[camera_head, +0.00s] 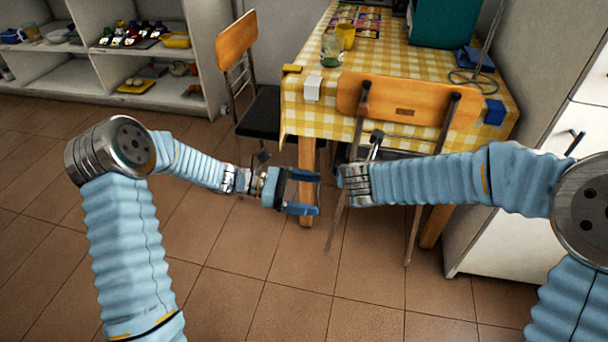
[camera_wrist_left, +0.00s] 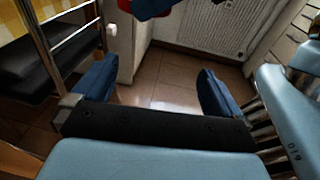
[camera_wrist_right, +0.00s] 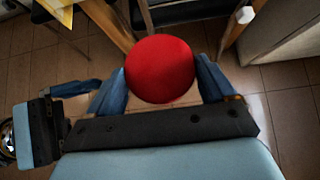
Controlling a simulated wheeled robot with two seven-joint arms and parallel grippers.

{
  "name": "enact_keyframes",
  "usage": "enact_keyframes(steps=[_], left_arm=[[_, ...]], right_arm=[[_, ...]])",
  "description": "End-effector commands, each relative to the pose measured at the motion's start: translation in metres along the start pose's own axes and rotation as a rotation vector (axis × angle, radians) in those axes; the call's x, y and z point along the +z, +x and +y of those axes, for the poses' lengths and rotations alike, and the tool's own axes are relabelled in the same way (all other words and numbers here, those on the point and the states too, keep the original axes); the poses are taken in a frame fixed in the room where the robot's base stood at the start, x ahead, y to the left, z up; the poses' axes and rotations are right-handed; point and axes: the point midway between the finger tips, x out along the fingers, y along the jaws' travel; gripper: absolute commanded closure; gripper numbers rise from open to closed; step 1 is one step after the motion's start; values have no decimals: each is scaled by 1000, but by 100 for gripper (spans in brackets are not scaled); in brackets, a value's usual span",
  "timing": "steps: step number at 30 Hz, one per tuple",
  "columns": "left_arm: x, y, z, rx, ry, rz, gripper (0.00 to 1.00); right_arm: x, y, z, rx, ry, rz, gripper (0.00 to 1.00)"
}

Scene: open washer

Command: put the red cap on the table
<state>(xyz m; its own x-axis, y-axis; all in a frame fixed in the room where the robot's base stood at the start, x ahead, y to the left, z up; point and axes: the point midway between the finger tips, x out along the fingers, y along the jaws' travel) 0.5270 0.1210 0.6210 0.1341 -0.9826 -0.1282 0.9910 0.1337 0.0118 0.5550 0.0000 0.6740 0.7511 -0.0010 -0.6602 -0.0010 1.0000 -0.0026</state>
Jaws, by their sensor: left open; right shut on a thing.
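The red cap (camera_wrist_right: 160,66) looks like a smooth red dome in the right wrist view. My right gripper (camera_wrist_right: 162,80) is shut on it, one blue finger on each side. In the head view the right gripper's fingers and the cap are hidden; only the wrist shows in front of the chair. A bit of red and blue shows at the top of the left wrist view. My left gripper (camera_head: 317,193) is open and empty, low in front of the table and left of the right wrist. The table (camera_head: 430,62) has a yellow checked cloth.
An orange-backed chair (camera_head: 405,101) stands against the table's near side, by my right wrist. Another chair (camera_head: 237,40) stands left. On the table are a glass jar (camera_head: 331,52), a yellow cup (camera_head: 346,36) and a teal box (camera_head: 445,22). The cloth's middle has free room.

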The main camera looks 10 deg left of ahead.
Motion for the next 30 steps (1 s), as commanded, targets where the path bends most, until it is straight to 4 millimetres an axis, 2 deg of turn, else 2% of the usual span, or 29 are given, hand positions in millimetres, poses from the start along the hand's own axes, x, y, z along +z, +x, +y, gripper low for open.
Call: enact_keyframes(steps=[3,8,11,21,25,30], left_arm=[[26,-11,13,27,-11,-88,0],[40,-9,18,35,-14,-132,0],[42,4,19,35,-15,-133,0],[50,73,20,32,-15,-130,0],[52,91,21,33,-14,-130,0],[53,103,21,33,-14,-130,0]], right_arm=[[0,0,0,0,0,0,53],[0,0,0,0,0,0,53],[0,0,0,0,0,0,53],[0,0,0,0,0,0,53],[0,0,0,2,-1,0,53],[0,0,1,4,-1,-1,53]])
